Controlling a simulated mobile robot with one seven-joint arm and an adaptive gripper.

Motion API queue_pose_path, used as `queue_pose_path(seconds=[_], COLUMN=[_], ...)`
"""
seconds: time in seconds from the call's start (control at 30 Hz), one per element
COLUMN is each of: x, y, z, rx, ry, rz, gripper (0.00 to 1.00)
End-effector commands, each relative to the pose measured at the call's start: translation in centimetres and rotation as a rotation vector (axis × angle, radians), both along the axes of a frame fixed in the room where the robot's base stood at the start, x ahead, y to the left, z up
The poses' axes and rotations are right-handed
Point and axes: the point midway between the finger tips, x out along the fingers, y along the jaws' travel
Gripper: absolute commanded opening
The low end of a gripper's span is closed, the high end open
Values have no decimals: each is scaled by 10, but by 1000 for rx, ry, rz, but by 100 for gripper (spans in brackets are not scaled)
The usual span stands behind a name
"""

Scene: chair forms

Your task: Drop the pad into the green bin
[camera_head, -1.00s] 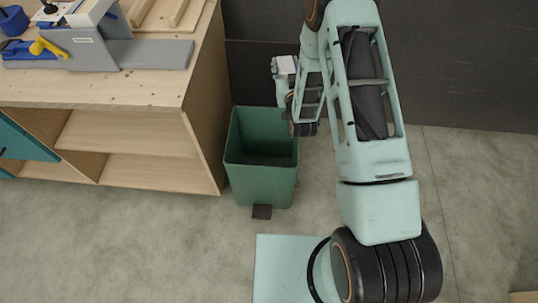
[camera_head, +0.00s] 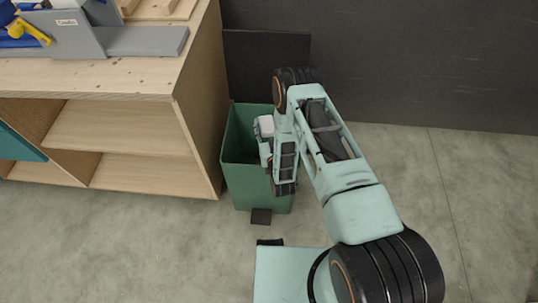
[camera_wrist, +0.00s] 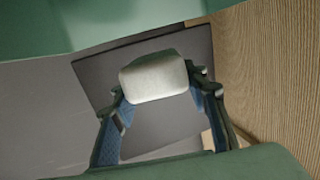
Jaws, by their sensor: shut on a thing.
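The pad (camera_wrist: 155,78) is a pale, rounded block between the two fingers of my gripper (camera_wrist: 158,88) in the wrist view. My gripper is shut on it. In the head view the pad (camera_head: 266,125) shows as a small white patch at the far end of my gripper (camera_head: 266,133). The green bin (camera_head: 247,188) stands open on the floor beside the workbench. In the picture, the gripper and pad overlap the right part of its opening. My arm hides the bin's right side. Their exact height over the rim cannot be told.
The wooden workbench (camera_head: 198,130) stands directly left of the bin, with a grey and blue tool (camera_head: 90,38) on top. A dark board (camera_head: 266,65) leans behind the bin and also fills the middle of the wrist view (camera_wrist: 85,72). The floor at right is clear.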

Motion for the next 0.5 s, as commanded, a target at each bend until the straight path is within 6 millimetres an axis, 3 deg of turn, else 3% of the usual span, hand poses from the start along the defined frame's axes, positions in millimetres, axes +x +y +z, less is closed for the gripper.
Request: queue_pose_path(seconds=[0.03,0.23,0.5], x=[0,0,0], y=[0,0,0], z=[-11,-35,-44], rx=[0,0,0], ry=[1,0,1], rz=[0,0,0], gripper=[25,25,25])
